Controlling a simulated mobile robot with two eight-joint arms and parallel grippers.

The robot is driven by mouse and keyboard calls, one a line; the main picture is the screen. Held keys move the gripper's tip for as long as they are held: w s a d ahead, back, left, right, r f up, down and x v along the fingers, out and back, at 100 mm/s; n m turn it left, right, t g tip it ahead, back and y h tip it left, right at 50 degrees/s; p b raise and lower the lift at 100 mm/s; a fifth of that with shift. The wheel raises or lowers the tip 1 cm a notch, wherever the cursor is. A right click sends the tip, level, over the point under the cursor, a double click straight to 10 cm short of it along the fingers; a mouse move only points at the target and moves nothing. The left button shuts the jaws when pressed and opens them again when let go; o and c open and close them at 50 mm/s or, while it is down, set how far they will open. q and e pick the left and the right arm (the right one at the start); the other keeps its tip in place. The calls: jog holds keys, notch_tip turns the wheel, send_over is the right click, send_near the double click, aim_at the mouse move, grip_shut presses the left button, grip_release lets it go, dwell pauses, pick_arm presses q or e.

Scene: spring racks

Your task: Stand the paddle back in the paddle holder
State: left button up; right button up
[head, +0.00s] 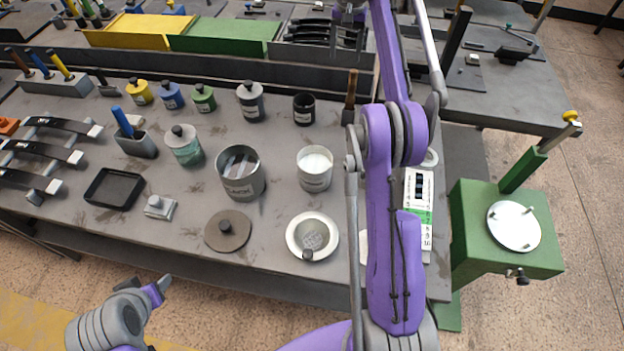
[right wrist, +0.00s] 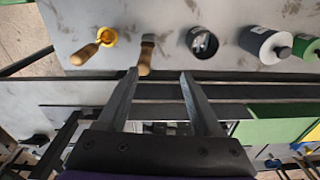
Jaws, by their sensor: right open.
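A wooden-handled tool (head: 350,90), which may be the paddle, stands near the back edge of the bench beside my right arm. In the right wrist view a wooden handle with a grey end (right wrist: 147,55) shows just beyond the fingertips; another wooden handle (right wrist: 86,53) meets a yellow ring (right wrist: 106,36). I cannot tell surely which is the paddle or its holder. My right gripper (right wrist: 158,74) is open, with nothing between its fingers; in the head view it is at the top edge, partly cut off. My left gripper (head: 158,287) is low at the left, its jaws unclear.
A dark cup (head: 304,109), a white-filled pot (head: 315,169) and a large grey can (head: 241,173) stand left of my right arm. A rack of black strips (head: 318,37) and a green panel (head: 225,37) lie behind the bench. A green stand (head: 505,225) is at right.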

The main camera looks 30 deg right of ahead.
jog(key=s+a+r+n+t, duration=0.1)
jog(key=s+a+n+t, duration=0.1)
jog(key=s+a, duration=0.55)
jog(key=s+a+r+n+t, duration=0.1)
jog(key=s+a+n, duration=0.25)
jog(key=a, duration=0.75)
jog(key=s+a+f+n+t, duration=0.1)
jog(key=s+a+f, duration=0.4)
jog(key=s+f, duration=0.2)
jog(key=s+a+f+n+t, duration=0.1)
jog(key=s+a+f+n, duration=0.1)
jog(key=s+a+f, duration=0.3)
jog(key=s+f, duration=0.3)
jog(key=s, duration=0.4)
jog(key=shift+s+t, duration=0.3)
jog(key=shift+t, duration=0.1)
jog(key=shift+n, duration=0.25)
